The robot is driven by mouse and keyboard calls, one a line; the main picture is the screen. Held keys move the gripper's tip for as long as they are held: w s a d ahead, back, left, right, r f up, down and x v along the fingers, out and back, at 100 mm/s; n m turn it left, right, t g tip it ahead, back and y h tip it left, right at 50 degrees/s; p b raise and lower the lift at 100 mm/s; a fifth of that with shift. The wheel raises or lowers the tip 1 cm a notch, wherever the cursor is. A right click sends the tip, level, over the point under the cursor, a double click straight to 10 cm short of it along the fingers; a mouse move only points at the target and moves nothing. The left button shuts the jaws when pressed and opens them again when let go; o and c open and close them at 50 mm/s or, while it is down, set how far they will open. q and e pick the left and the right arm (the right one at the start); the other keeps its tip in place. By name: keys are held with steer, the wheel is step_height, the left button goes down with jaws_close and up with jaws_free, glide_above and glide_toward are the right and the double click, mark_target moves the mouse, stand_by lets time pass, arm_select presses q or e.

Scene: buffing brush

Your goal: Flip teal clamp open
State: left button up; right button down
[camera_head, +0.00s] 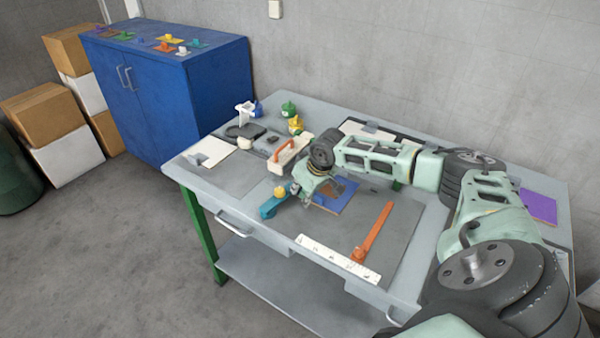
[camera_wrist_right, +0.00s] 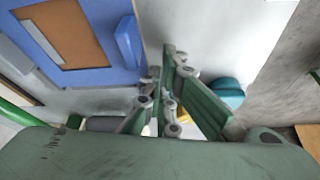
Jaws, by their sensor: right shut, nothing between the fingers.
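The teal clamp (camera_head: 270,207) lies near the front left of the dark mat on the table, with a rounded yellow part (camera_head: 280,191) beside it. My right gripper (camera_head: 298,194) hangs just to the right of the clamp, pointing down and empty, its fingers closed together. In the right wrist view a teal part (camera_wrist_right: 228,92) shows close beside the fingers (camera_wrist_right: 165,62), partly hidden by one finger. I cannot tell whether the fingers touch it, or how the clamp's lever stands. My left gripper is out of view.
A blue board with a brown patch (camera_head: 338,198) lies right of the gripper. A white block with an orange handle (camera_head: 287,153) stands behind the clamp. An orange bar (camera_head: 373,232) and a white ruler-like strip (camera_head: 338,258) lie at the front right. Small coloured pieces stand farther back.

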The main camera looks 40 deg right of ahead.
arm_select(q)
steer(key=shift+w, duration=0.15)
arm_select(e)
steer(key=shift+d, duration=0.1)
steer(key=shift+r, duration=0.45)
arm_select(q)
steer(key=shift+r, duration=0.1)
arm_select(e)
steer(key=v, duration=1.1)
